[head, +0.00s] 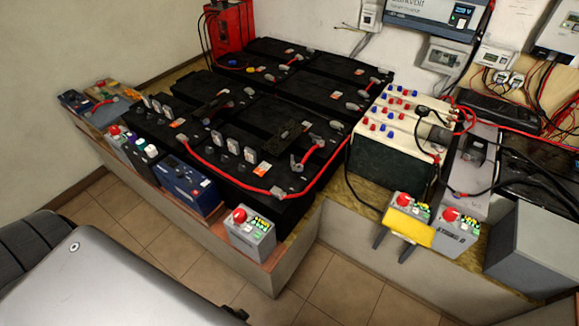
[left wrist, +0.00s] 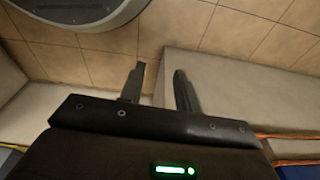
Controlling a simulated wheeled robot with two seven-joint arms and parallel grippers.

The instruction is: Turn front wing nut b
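Several large black batteries (head: 254,116) stand in a block on the bench in the head view. The fittings are too small to read as wing nuts, and I cannot tell which is b. My left gripper (left wrist: 160,85) shows in the left wrist view, its two dark fingers apart and nothing between them. It points towards the tiled floor beside a pale wall. My right gripper is not in view.
Grey boxes with red buttons (head: 250,233) stand along the bench front. A white battery bank (head: 391,150) and loose cables fill the right. Tiled floor (head: 160,243) is open before the bench.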

